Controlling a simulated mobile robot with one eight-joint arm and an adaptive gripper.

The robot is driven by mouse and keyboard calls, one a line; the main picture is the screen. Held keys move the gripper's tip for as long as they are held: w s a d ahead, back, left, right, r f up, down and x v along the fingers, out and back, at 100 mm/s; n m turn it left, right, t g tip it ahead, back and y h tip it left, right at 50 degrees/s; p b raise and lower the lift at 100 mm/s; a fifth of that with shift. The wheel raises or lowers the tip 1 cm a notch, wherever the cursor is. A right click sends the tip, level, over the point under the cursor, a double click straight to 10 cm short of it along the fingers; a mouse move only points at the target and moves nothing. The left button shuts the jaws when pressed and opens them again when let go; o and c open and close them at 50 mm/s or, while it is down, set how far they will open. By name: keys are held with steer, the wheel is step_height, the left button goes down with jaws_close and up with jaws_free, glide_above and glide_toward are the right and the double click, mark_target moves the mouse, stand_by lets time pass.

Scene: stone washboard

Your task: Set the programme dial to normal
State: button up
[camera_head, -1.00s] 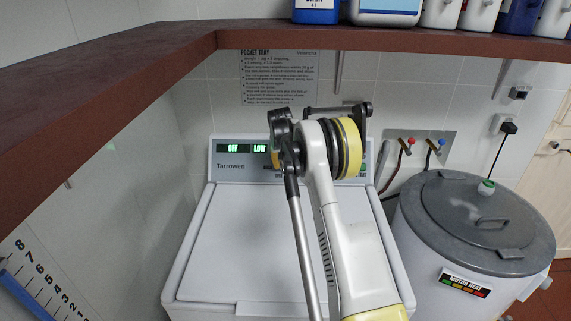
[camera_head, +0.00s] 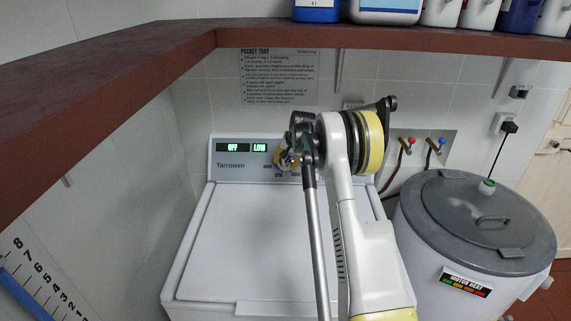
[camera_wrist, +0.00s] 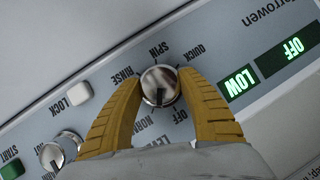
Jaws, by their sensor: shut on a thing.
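The programme dial (camera_wrist: 160,86) is a round silver knob in the middle of the wrist view. The labels QUICK, SPIN, RINSE and NORMAL stand around it. A dark mark shows on its lower part, towards NORMAL; I cannot tell for sure that this is its pointer. My gripper (camera_wrist: 160,77) is shut on the dial, one yellow finger on each side. In the head view my gripper (camera_head: 286,160) is at the control panel of the white washing machine (camera_head: 235,235), and my arm hides much of the panel. The green displays (camera_head: 245,147) read OFF and LOW.
A second silver knob (camera_wrist: 60,150), a white LOCK button (camera_wrist: 79,93) and a green START button (camera_wrist: 12,169) sit on the same panel. A wooden shelf (camera_head: 400,38) with bottles hangs above. A lidded tub (camera_head: 470,265) stands to the right.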

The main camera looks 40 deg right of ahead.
steer(key=shift+s+f+m+t+y+b, duration=0.1)
steer(key=shift+m+t+y+b, duration=0.4)
steer(key=shift+m, duration=0.7)
steer(key=o, duration=1.2)
steer(key=v, duration=1.2)
steer(key=shift+s, duration=0.15)
